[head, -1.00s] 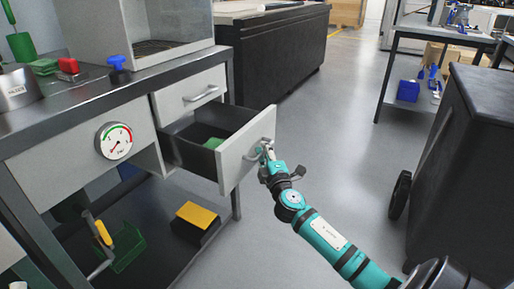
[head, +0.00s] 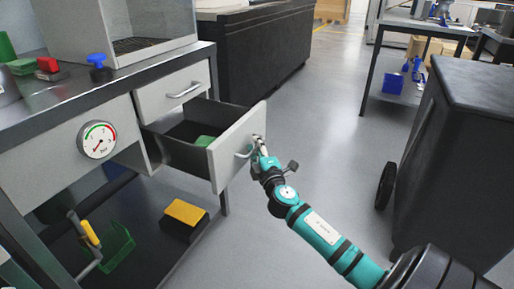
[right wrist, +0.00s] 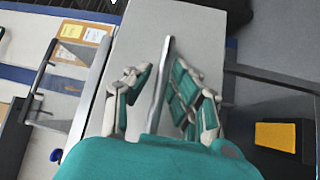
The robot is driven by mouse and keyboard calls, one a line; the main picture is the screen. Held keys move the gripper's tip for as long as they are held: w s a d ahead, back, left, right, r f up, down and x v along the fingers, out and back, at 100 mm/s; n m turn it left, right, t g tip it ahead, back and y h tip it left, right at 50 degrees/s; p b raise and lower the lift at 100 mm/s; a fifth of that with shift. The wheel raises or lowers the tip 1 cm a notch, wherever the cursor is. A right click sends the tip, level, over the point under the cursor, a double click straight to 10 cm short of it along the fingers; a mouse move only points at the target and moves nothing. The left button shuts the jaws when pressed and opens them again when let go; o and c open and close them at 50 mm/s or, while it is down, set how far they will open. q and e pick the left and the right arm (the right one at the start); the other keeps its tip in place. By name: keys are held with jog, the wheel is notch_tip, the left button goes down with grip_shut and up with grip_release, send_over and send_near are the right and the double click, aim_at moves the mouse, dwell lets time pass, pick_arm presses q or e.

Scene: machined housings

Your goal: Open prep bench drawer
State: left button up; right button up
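The prep bench drawer (head: 226,161) is the lower of two drawers and stands pulled well out, its dark inside showing. Its bar handle (head: 242,153) is on the pale front and also shows in the right wrist view (right wrist: 161,88). My right gripper (head: 259,146) is at the handle in the head view. In the right wrist view my right gripper (right wrist: 160,75) has its fingers spread, one on each side of the bar, with gaps visible between. A green item (head: 205,141) lies inside the drawer. My left gripper is not in view.
The upper drawer (head: 174,90) is closed. A pressure gauge (head: 97,140) is on the bench front. A yellow-topped box (head: 185,213) and green bin (head: 117,247) sit on the lower shelf. A dark wheeled cabinet (head: 455,160) stands at right. Floor between is clear.

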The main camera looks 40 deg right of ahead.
jog(key=v, duration=1.2)
jog(key=shift+f, duration=0.1)
